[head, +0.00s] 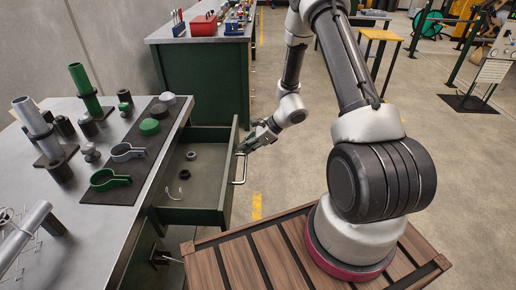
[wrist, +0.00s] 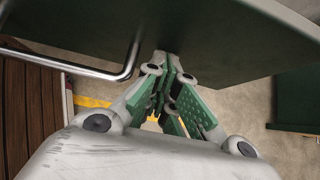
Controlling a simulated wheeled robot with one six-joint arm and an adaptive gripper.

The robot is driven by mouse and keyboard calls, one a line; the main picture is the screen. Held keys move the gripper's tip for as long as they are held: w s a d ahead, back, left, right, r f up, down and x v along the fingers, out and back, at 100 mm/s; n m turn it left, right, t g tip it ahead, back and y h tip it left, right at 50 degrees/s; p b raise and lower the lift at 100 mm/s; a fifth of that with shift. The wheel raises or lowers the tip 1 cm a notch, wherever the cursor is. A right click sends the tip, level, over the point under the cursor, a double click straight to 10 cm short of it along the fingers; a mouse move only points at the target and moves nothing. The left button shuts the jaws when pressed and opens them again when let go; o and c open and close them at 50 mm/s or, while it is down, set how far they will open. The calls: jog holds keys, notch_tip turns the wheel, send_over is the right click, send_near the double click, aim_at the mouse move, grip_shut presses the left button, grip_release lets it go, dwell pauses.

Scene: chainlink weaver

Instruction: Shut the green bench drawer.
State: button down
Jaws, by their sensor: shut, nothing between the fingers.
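The green bench drawer (head: 226,185) stands pulled out from the metal-topped bench in the head view. A few small parts lie inside it, among them a dark ring (head: 191,156) and a pale hook (head: 176,193). A silver bar handle (head: 241,168) is on its front; the handle (wrist: 128,62) also shows in the wrist view, left of my fingers. My gripper (head: 246,147) is shut and empty, just outside the drawer front near the far end of the handle. In the wrist view my gripper's fingertips (wrist: 170,60) are at the green drawer front (wrist: 215,45); I cannot tell whether they touch it.
The bench top (head: 60,190) holds a dark mat (head: 125,170) with clamps and caps, plus posts and a wire rack near its edge. Another green bench (head: 203,85) stands behind. A slatted wooden deck (head: 240,262) lies below. The concrete floor to the right is mostly open.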

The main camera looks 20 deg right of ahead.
send_over(200, 157)
jog(key=shift+s+d, duration=0.25)
jog(key=shift+d, duration=0.1)
jog(key=shift+w+a, duration=0.15)
jog(key=shift+a, duration=0.2)
jog(key=shift+r, duration=0.1)
